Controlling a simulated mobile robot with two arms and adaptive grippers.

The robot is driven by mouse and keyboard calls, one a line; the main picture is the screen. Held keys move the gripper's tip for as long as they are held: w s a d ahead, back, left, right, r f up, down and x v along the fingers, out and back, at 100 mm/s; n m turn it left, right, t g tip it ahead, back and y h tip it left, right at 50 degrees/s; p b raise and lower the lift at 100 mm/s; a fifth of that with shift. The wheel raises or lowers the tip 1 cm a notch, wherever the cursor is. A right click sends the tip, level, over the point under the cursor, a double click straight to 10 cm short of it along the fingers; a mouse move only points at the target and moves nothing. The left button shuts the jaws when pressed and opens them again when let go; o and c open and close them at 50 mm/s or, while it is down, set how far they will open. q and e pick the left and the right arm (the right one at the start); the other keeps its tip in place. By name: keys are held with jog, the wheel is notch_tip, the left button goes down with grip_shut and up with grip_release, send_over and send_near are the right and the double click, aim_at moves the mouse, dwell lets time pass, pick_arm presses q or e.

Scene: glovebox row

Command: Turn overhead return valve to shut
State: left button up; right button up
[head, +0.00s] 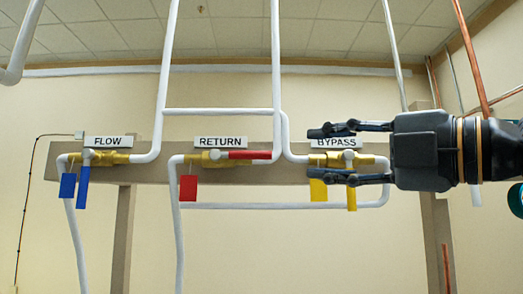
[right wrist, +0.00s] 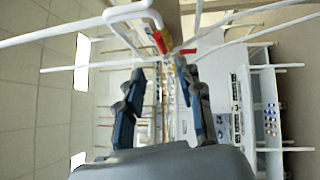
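The return valve (head: 214,158) is a brass valve under the RETURN label in the head view. Its red lever (head: 250,155) lies level and points right, along the pipe. A red tag (head: 188,188) hangs at its left. My right gripper (head: 325,153) reaches in from the right with its fingers spread and nothing between them. It appears in front of the bypass valve, right of the red lever's end and apart from it. The right wrist view shows the open fingers (right wrist: 163,76) with small red parts and brass beyond their tips. My left gripper is not in view.
The flow valve (head: 105,157) at left has a blue lever (head: 83,187) hanging down. The bypass valve (head: 362,159) has a yellow lever (head: 351,196) hanging down, partly behind my right gripper. White pipes (head: 219,111) run above and below the beam (head: 150,172).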

aim_at(259, 156)
jog(key=p+x, duration=0.5)
jog(key=x, duration=0.6)
jog(key=shift+w+a+r, duration=0.1)
jog(key=shift+w+a, duration=0.05)
jog(key=shift+w+a+p, duration=0.3)
jog(key=shift+w+a, duration=0.05)
jog(key=shift+w, duration=0.05)
grip_shut()
jog(key=shift+s, duration=0.1)
